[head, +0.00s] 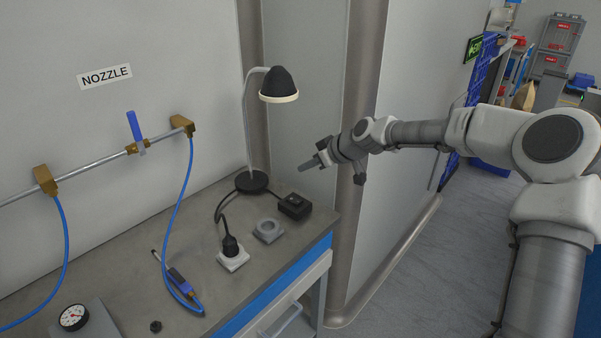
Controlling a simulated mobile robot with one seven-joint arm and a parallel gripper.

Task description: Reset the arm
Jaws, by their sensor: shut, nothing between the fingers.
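My arm (418,133) reaches in from the right side of the head view. It stretches left, bent at the elbow, in front of the grey pillar. My gripper (308,165) is at its left end, shut and empty. It hangs in the air above the right end of the workbench, to the right of the desk lamp, and appears to touch nothing.
The workbench (205,200) carries a black lamp (279,84), a black box (294,205), a grey ring block (268,230), a plug in a white socket (233,260), a blue-hosed nozzle (181,282) and a gauge (74,317). A pillar (358,230) stands close behind my gripper. Floor (440,260) at right is clear.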

